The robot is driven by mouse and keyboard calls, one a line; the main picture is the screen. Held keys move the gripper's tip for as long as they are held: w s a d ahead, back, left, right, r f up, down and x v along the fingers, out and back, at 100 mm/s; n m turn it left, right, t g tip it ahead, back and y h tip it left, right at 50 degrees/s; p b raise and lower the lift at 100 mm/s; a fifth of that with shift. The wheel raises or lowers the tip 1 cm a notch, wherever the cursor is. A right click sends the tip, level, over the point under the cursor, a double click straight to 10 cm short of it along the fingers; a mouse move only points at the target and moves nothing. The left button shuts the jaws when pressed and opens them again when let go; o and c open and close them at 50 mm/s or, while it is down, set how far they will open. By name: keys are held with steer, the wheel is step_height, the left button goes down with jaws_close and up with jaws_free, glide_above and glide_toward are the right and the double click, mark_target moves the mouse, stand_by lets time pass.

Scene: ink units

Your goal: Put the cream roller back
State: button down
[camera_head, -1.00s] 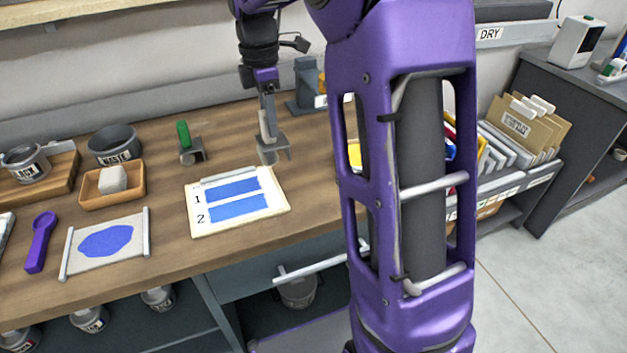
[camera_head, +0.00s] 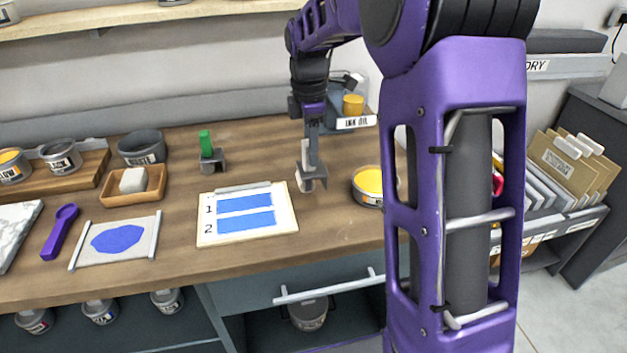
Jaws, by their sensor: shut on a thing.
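My gripper (camera_head: 309,143) is shut on the cream roller (camera_head: 305,155). The roller hangs below the fingers, its cream handle upright and its grey frame (camera_head: 314,182) at the bottom. It is over the bench, right of the white board with blue strips 1 and 2 (camera_head: 288,212) and left of the yellow ink tin (camera_head: 368,182). I cannot tell whether it touches the bench top. A second roller with a green handle (camera_head: 205,142) stands on the bench further left. The fingertips are small and partly hidden behind the roller.
A slab with blue ink (camera_head: 118,239), a purple scoop (camera_head: 60,230), a wooden tray (camera_head: 112,193) and a dark pot (camera_head: 142,148) fill the left. An "INK OIL" stand (camera_head: 355,122) is behind on the right. Bare wood (camera_head: 325,225) lies in front of the roller.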

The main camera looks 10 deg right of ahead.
mark_target(311, 174)
step_height(311, 174, down, 6)
steer(key=shift+r+b, duration=0.1)
steer(key=shift+b, duration=0.2)
steer(key=shift+s+f, duration=0.15)
steer(key=shift+f, duration=0.45)
steer(key=c, duration=0.9)
jaws_free()
steer(key=shift+f, duration=0.1)
steer(key=o, duration=0.4)
